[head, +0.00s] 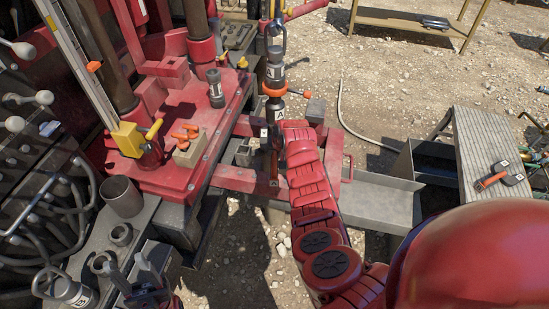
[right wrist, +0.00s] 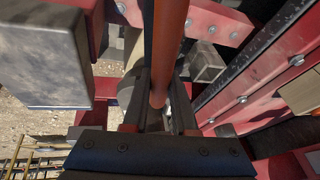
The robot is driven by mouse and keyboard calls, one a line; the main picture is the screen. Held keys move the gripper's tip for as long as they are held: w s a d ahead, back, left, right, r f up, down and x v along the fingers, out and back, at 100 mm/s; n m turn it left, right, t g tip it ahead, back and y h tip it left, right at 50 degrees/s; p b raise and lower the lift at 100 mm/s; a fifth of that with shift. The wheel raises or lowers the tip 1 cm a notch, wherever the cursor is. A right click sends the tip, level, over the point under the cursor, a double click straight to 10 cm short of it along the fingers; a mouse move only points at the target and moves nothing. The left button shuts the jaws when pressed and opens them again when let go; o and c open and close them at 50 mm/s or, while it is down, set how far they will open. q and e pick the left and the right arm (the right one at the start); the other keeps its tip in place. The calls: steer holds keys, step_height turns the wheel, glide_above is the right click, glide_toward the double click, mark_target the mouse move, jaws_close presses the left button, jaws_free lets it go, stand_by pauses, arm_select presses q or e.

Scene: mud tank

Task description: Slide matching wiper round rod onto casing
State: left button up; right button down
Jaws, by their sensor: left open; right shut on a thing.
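An upright rod assembly (head: 275,72) stands at the upper centre of the head view, with an orange collar (head: 274,91) around it and a tag reading A just below. I cannot tell which part is the wiper or see the casing's mouth clearly. My right gripper (right wrist: 158,100) is shut on an orange-brown rod (right wrist: 168,45), which runs up between its dark fingers. In the head view my right arm largely hides that gripper, below the collar. My left gripper (head: 136,275) is open and empty at the lower left, near the bench with grey rings (head: 120,234).
A grey cup (head: 122,196) stands by the rings. A labelled cylinder (head: 215,88) and a tan block (head: 188,150) with orange handles sit on the red deck (head: 165,178). Red beams surround the rod.

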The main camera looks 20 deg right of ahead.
steer(key=shift+w+d+f+b, duration=0.1)
steer(key=shift+w+d+b, duration=0.2)
steer(key=shift+w+b, duration=0.75)
steer(key=shift+w+d+b, duration=0.3)
steer(key=shift+w+b, duration=0.1)
steer(key=shift+b, duration=1.25)
steer(key=shift+w+d+f+b, duration=0.15)
steer(key=shift+w+b, duration=0.1)
steer(key=shift+b, duration=0.4)
steer(key=shift+w+d+b, duration=0.2)
steer(key=shift+w+b, duration=0.4)
steer(key=shift+b, duration=0.9)
steer(key=shift+r, duration=0.2)
steer(key=shift+f+b, duration=0.3)
steer(key=shift+f, duration=0.15)
steer(key=c, duration=0.6)
jaws_free()
